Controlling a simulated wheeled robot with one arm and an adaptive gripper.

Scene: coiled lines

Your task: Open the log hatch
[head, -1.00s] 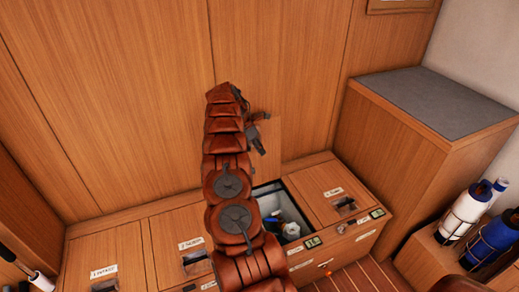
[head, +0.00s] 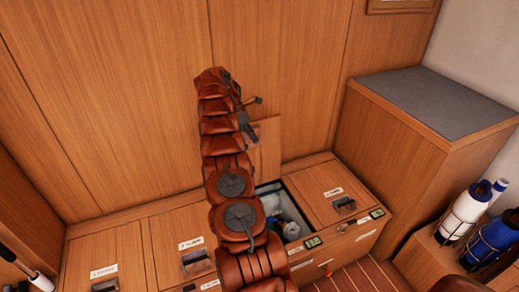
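The row of locker hatches runs along the wall. One hatch lid (head: 267,150) stands raised against the wooden wall, partly hidden behind my arm. Below it a compartment (head: 287,213) is open, with white and blue items inside. The raised lid's label is not visible, so I cannot confirm it is the log hatch. My gripper (head: 250,114) is at the lid's upper left, seen from behind and mostly covered by my wrist. Whether its fingers touch the lid or are closed cannot be told.
Closed labelled hatches flank the opening: one on the right (head: 325,192), one on the left (head: 180,240) and another at far left (head: 103,262). A grey-topped cabinet (head: 440,102) stands at right, with bottles in racks (head: 466,212) beside it.

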